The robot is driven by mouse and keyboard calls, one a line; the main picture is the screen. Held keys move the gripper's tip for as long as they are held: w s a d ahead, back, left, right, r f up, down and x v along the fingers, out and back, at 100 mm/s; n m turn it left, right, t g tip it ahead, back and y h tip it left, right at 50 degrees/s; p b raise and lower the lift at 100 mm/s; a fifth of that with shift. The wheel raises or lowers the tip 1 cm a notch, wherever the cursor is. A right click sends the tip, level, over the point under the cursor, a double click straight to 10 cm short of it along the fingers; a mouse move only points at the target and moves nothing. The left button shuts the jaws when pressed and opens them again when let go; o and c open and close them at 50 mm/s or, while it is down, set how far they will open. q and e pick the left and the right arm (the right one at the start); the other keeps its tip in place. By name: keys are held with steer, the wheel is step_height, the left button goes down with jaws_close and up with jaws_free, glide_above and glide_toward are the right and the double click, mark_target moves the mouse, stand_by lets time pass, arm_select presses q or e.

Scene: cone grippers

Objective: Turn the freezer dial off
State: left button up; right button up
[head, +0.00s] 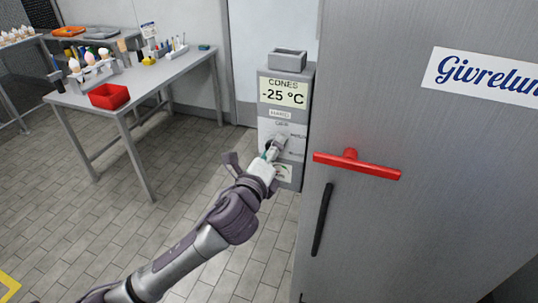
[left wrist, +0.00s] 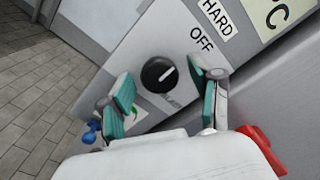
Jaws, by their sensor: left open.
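The freezer dial (left wrist: 158,74) is a round black knob with a white mark, on the grey control panel (left wrist: 150,45). The mark slants to the upper right in the left wrist view, roughly toward the OFF label (left wrist: 201,40). My left gripper (left wrist: 162,80) is open, with one teal-padded finger on each side of the dial. I cannot tell whether the fingers touch it. In the head view my left gripper (head: 272,150) is at the panel front and largely hides the dial. My right gripper is not in view.
The control box (head: 285,92) reads CONES, -25 °C. A tall grey freezer door (head: 430,220) with a red T-shaped handle (head: 357,166) and a black bar handle (head: 322,220) stands close on the right. A table (head: 150,75) with a red bin (head: 109,96) stands at left.

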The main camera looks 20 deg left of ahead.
arm_select(q)
steer(key=s, duration=1.2)
steer(key=shift+a, duration=0.2)
steer(key=w+a+f+n+g+y, duration=0.1)
steer(key=w+a+f+n+g, duration=0.15)
steer(key=f, duration=1.05)
steer(key=w+a+f+n+g, duration=0.1)
steer(key=f+n+g, duration=0.2)
steer(key=f, duration=1)
steer(key=s+a+f+n+g, duration=0.2)
steer(key=s+f, duration=0.1)
steer(key=f, duration=0.6)
steer(key=s+a+f+n+g, duration=0.1)
steer(key=s+f+n+g, duration=0.2)
steer(key=f, duration=0.6)
steer(key=s+a+f+n+g, duration=0.15)
steer(key=s+f+n, duration=0.35)
steer(key=s+f, duration=0.9)
steer(key=s+d+f+n+g, duration=0.1)
steer(key=s+f+n+g, duration=0.1)
steer(key=s, duration=0.9)
steer(key=s+d+f+n+g+b, duration=0.1)
steer(key=s+f+n+g, duration=0.2)
steer(key=s+f, duration=0.4)
steer(key=s+n, duration=0.1)
steer(key=s, duration=0.3)
